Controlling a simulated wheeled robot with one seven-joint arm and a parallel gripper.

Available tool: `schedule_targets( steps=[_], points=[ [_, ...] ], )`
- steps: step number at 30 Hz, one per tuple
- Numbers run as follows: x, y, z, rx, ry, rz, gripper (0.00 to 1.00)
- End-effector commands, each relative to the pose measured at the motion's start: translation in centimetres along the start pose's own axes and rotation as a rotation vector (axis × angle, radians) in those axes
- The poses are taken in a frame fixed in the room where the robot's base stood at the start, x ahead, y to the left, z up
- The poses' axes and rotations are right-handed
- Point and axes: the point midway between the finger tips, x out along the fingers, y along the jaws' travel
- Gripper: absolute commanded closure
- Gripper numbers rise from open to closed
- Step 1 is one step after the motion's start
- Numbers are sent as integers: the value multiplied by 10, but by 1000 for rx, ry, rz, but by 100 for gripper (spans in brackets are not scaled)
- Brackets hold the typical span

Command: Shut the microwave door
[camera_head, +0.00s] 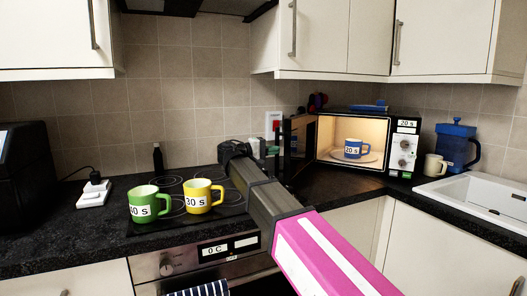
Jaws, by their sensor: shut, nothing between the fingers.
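The microwave (396,147) stands in the back right corner of the worktop. Its door (298,146) is open, swung out to the left, showing dark and nearly edge-on. A blue mug (353,149) labelled "20 s" stands on the plate in the lit interior. My arm reaches up from the lower right. My gripper (240,151) is shut and empty at its far end, above the back of the hob, to the left of the door and apart from it in the picture. The fingertips are small and hard to make out.
A green mug (149,204) and a yellow mug (202,196) stand on the hob, left of my arm. A cream mug (435,166), a blue jug (456,145) and the sink (487,190) are right of the microwave. Dark worktop before the microwave is clear.

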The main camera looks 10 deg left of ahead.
Motion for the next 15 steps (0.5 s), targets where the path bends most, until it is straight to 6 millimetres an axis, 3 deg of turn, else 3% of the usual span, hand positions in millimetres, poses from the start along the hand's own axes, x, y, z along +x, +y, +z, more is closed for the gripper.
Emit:
schedule_targets(
  steps=[15],
  points=[
    [7, 0, 7, 0, 0, 0, 100]
  ],
)
